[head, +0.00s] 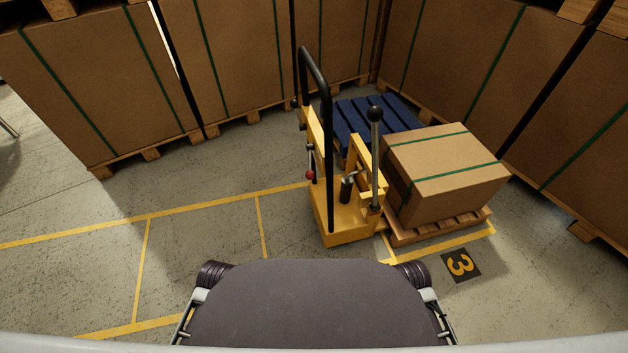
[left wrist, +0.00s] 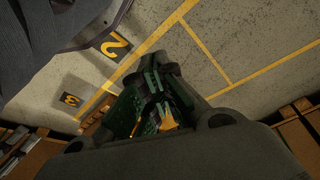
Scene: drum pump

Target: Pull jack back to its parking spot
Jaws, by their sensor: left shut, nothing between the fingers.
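The jack (head: 340,215) is a yellow wheeled lift with a tall black loop handle (head: 327,90) and a dark ball-topped lever (head: 375,115). It stands upright in the head view, right of centre, at the left end of a pallet with a carton. Yellow lines mark empty floor bays (head: 200,235) to its left; I cannot tell which is the parking spot. My left gripper (left wrist: 157,85), with green and dark fingers, is shut and empty in the left wrist view. Something yellow, unclear, shows by its fingers. Neither gripper shows in the head view.
A carton (head: 445,170) sits on a wooden pallet (head: 440,228) next to the number 3 floor plate (head: 461,264). A blue pallet (head: 350,130) lies behind the jack. Large strapped cartons (head: 100,80) line the back and right. Floor left of the jack is clear.

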